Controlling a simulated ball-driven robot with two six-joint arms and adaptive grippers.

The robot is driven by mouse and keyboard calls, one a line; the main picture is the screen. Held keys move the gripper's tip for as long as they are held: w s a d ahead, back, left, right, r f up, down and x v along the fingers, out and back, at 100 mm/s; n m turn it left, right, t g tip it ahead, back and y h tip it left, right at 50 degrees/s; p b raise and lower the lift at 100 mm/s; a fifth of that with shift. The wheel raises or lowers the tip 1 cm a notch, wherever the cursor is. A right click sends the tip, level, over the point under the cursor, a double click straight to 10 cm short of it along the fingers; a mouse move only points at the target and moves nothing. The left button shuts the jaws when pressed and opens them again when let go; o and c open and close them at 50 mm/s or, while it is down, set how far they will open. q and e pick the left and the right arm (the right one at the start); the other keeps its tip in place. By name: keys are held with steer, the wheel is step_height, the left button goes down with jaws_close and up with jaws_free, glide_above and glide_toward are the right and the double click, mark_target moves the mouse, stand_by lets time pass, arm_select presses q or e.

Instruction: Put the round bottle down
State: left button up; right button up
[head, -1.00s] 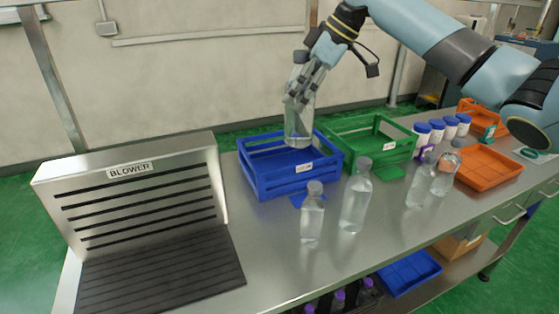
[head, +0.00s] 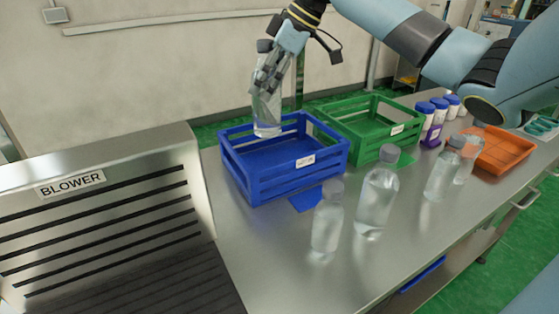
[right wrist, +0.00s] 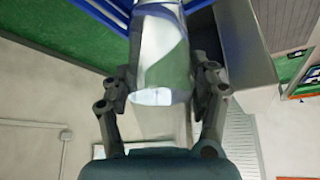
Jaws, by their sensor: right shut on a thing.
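The round bottle (head: 266,112) is clear and hangs upright in my right gripper (head: 268,80), which is shut on it. In the head view its lower end appears in front of the back part of the blue crate (head: 243,184); I cannot tell whether it touches the crate. In the right wrist view the bottle (right wrist: 160,60) sits between the two fingers of my gripper (right wrist: 163,98), with the blue crate bars (right wrist: 100,14) beyond it. My left gripper is not in view.
Several clear bottles, such as a large one (head: 376,197) and a smaller one (head: 327,225), stand on the steel table. A green crate (head: 378,148), an orange tray (head: 505,152) and white tubs (head: 437,118) stand to the right. A blower (head: 110,190) stands at left.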

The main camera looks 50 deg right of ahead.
step_height(320, 180, down, 3)
steer(key=shift+w+f+b, duration=0.1)
steer(key=shift+b, duration=0.95)
step_height(320, 180, down, 5)
steer(key=shift+f, duration=0.1)
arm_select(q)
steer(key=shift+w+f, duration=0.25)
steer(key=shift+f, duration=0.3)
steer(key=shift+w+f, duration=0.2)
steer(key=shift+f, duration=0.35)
arm_select(e)
steer(key=shift+f, duration=2.3)
steer(key=shift+f, duration=0.1)
steer(key=o, duration=1.7)
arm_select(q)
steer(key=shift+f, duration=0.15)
arm_select(e)
glide_toward(267, 137)
steer(key=w+d, duration=0.1)
steer(key=d, duration=0.2)
steer(key=shift+w, duration=0.35)
